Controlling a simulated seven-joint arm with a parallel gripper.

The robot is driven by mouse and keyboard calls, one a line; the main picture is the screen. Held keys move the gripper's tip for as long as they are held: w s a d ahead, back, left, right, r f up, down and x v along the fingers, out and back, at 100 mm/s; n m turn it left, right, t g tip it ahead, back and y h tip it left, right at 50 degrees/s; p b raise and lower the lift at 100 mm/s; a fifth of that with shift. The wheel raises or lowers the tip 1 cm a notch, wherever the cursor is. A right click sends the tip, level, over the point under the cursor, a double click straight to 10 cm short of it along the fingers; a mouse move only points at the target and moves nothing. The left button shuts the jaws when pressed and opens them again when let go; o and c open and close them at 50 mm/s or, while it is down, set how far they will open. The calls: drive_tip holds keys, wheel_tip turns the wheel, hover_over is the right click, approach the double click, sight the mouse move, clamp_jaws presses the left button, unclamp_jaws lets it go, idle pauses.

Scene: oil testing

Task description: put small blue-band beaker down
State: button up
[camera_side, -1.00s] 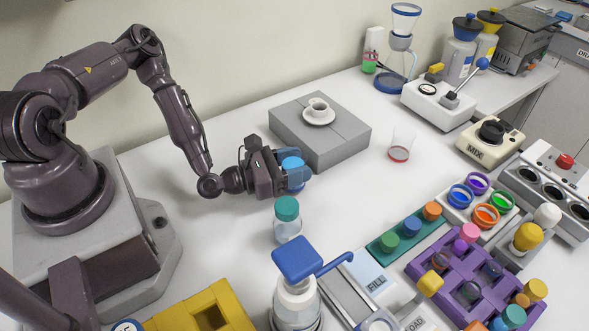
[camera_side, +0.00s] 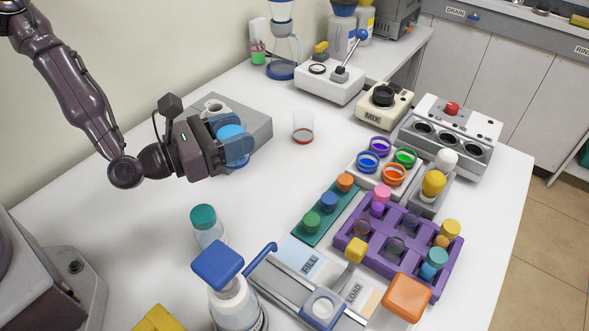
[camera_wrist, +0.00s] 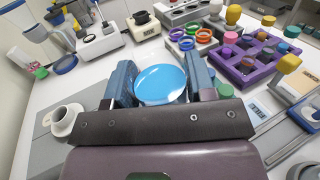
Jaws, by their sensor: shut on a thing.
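My gripper (camera_side: 232,145) is shut on a small round thing with a bright blue face, which I take as the small blue-band beaker (camera_side: 231,132). In the wrist view the beaker (camera_wrist: 160,84) shows as a blue disc between the two blue-grey fingers (camera_wrist: 160,88). Its sides are mostly hidden by the fingers. In the side view my gripper overlaps the front of the grey block (camera_side: 253,113). I cannot tell how high the beaker is above the table, or whether it touches anything.
A white cup on a saucer (camera_side: 214,107) is on the grey block, just behind my gripper. A red-banded beaker (camera_side: 303,130) stands to the right. A teal-capped bottle (camera_side: 205,226) stands in front. White table between my gripper and the teal rack (camera_side: 328,212) is clear.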

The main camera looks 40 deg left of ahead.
drive_tip(key=shift+y, duration=0.3)
drive_tip(key=w+d+f, duration=0.1)
drive_tip(key=w+f, duration=0.2)
drive_tip(key=w, duration=0.1)
drive_tip(key=w+d+f, duration=0.1)
drive_tip(key=w+f, duration=0.2)
drive_tip(key=w, duration=0.1)
drive_tip(key=w+d+f, duration=0.1)
drive_tip(key=w+f, duration=0.1)
drive_tip(key=w, duration=0.3)
drive_tip(key=shift+d+f, duration=0.15)
drive_tip(key=shift+f, duration=0.25)
drive_tip(key=shift+w+f, duration=0.3)
drive_tip(key=shift+f, duration=0.1)
drive_tip(key=f, duration=0.3)
drive_tip(key=shift+w+d, duration=0.1)
drive_tip(key=shift+w, duration=0.1)
drive_tip(key=shift+f, duration=0.2)
drive_tip(key=shift+f, duration=0.2)
drive_tip(key=o, duration=1)
drive_tip(key=shift+c, duration=0.2)
